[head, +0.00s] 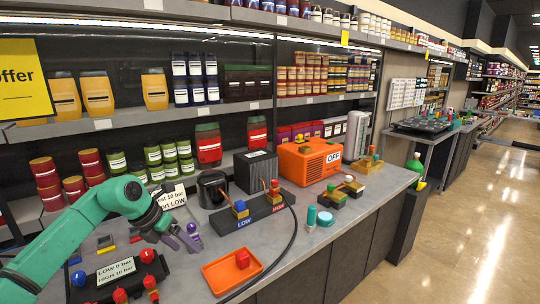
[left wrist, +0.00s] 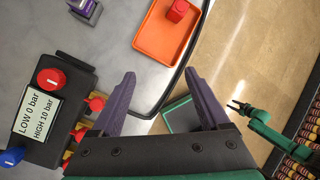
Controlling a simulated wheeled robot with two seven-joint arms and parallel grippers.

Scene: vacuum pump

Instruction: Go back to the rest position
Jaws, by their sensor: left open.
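My left gripper (head: 185,240) is at the left of the counter (head: 345,210) in the head view, above the grey top. Its two purple fingers stand wide apart in the left wrist view (left wrist: 163,95), with nothing between them. A dark panel with a "LOW 0 bar HIGH 10 bar" label (head: 115,270) lies below and left of the gripper. My right gripper (left wrist: 240,107) shows only in the left wrist view, small and far off at the right, over the floor; its jaw state is unclear.
An orange tray (head: 215,279) holds a red piece (head: 242,259). Behind it are a valve block (head: 245,214) marked LOW, a black mug (head: 212,189) and an orange pump (head: 310,163). A black hose (head: 291,240) curves over the counter. Stocked shelves stand behind.

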